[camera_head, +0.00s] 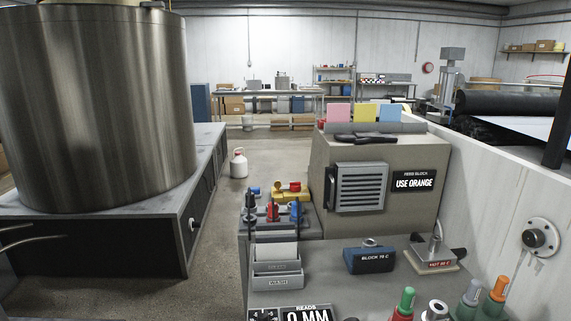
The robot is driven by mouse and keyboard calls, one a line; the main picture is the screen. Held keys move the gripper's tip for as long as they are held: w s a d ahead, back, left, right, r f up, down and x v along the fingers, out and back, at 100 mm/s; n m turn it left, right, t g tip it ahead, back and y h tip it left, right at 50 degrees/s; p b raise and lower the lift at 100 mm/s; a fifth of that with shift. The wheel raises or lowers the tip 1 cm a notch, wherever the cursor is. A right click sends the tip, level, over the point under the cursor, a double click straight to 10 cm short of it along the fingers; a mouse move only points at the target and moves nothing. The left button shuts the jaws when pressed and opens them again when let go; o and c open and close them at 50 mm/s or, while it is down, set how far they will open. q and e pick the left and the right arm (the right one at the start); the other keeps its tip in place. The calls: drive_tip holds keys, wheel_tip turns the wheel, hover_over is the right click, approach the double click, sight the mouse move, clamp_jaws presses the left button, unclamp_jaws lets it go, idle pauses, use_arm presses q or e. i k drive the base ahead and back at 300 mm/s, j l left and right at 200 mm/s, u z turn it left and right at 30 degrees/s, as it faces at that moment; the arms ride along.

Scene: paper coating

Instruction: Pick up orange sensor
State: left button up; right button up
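A thing with an orange tip (499,289) stands at the bottom right on a greenish cone-shaped base; it looks like the orange sensor, though its lower part is cut off by the frame edge. Another green-topped one (406,299) stands further left. A sign (413,182) on the beige cabinet reads "USE ORANGE". Neither of my grippers shows in the head view.
A blue block (369,258) and a plate marked hot (433,259) sit on the grey bench. A rack with red and blue tools (272,212) and grey trays (280,277) stands at its left. A low wall (495,190) bounds the right.

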sight(497, 294)
drive_tip(key=z, duration=1.3)
